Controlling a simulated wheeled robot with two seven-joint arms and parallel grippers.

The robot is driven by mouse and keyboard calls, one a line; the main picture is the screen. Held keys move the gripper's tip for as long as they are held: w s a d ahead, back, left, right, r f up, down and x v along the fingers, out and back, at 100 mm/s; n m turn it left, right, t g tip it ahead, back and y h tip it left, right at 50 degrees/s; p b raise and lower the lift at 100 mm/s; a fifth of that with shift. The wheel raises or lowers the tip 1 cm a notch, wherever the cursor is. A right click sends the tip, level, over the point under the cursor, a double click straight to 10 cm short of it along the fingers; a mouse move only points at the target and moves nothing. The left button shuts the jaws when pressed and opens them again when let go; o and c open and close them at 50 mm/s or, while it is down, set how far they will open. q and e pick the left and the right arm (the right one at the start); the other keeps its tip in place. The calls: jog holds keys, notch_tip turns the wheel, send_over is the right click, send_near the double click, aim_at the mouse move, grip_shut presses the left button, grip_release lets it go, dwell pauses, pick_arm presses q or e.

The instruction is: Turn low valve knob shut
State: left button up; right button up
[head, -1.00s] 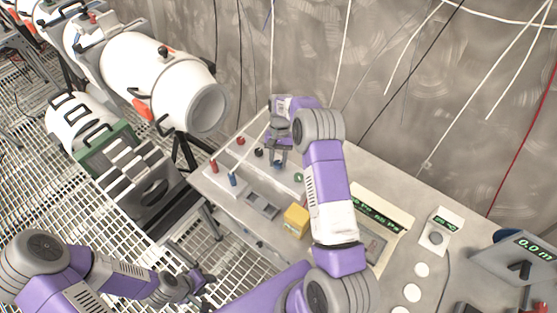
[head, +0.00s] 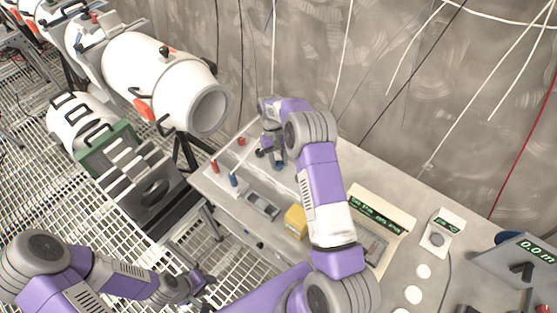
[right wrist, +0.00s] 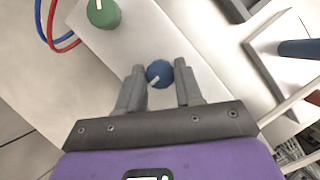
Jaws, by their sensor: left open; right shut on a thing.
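In the right wrist view a round blue knob (right wrist: 159,73) with a white pointer mark sits on a pale panel, between the two grey fingers of my right gripper (right wrist: 160,72). The pointer mark slants toward the lower left. A green knob (right wrist: 103,12) with a white mark is further up and left on the same panel. In the head view my right gripper (head: 275,160) is down at the far left part of the bench, and my arm covers part of the panel. My left gripper (head: 205,285) is open and empty, low over the grating floor.
A yellow block (head: 295,221) stands on the grey bench (head: 225,205) near its front edge. Red and blue upright handles (head: 233,180) are left of my right gripper. A blue and a red cable (right wrist: 50,30) loop beside the panel.

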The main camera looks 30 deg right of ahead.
jog(key=o, duration=1)
jog(key=shift+o, duration=0.2)
jog(key=v, duration=0.7)
jog(key=shift+r+p, duration=0.3)
jog(key=shift+r, duration=0.05)
